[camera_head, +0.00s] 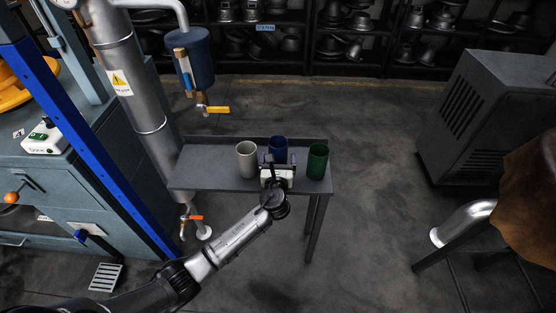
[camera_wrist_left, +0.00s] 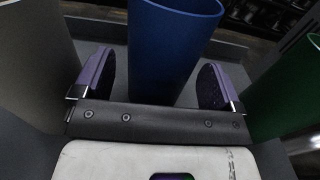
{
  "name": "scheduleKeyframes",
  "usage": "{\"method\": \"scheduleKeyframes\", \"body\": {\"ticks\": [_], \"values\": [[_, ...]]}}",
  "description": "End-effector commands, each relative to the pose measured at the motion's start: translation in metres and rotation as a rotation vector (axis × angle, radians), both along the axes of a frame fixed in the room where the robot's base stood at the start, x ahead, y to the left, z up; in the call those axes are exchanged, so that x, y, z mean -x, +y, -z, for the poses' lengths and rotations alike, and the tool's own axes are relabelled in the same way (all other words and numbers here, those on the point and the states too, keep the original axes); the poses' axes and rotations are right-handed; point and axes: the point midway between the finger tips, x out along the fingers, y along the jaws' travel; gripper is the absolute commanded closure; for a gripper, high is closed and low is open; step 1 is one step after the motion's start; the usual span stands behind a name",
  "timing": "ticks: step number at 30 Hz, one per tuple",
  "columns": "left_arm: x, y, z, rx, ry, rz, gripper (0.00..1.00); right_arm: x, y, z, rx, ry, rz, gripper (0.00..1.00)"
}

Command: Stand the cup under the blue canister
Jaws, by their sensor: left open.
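Three cups stand in a row on a small grey table (camera_head: 210,178): a whitish cup (camera_head: 246,160) at the left, a blue cup (camera_head: 279,146) in the middle and a green cup (camera_head: 317,161) at the right. My left gripper (camera_head: 278,158) is open at the blue cup. In the left wrist view the blue cup (camera_wrist_left: 168,50) stands between the two purple finger pads, with gaps on both sides. The blue canister (camera_head: 190,60) hangs on a pipe above and left of the table, with a yellow-handled tap (camera_head: 216,109) below it. My right gripper is out of view.
The whitish cup (camera_wrist_left: 32,60) and green cup (camera_wrist_left: 290,90) flank my left fingers closely. A thick silver pipe (camera_head: 140,90) rises left of the table, with an orange-handled tap (camera_head: 194,217) low down. A grey cabinet (camera_head: 480,110) stands at the right.

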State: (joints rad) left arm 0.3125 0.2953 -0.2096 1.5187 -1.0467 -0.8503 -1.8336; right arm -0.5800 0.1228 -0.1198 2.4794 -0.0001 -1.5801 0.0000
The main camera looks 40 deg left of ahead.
Motion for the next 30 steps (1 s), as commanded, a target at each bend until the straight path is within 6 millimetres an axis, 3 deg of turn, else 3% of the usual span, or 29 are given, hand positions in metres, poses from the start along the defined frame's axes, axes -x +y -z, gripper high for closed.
{"method": "scheduleKeyframes", "body": {"ticks": [5, 13, 30], "values": [[-0.0113, 0.0088, 0.0009, 0.0, 0.0, 0.0, 0.09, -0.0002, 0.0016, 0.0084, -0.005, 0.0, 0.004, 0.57], [-0.0128, 0.01, -0.0006, 0.0, 0.0, 0.0, 0.09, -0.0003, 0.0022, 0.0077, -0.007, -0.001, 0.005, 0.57], [-0.0125, 0.0097, -0.0003, 0.001, 0.001, 0.0, 0.63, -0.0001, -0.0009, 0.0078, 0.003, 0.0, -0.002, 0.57]]}}
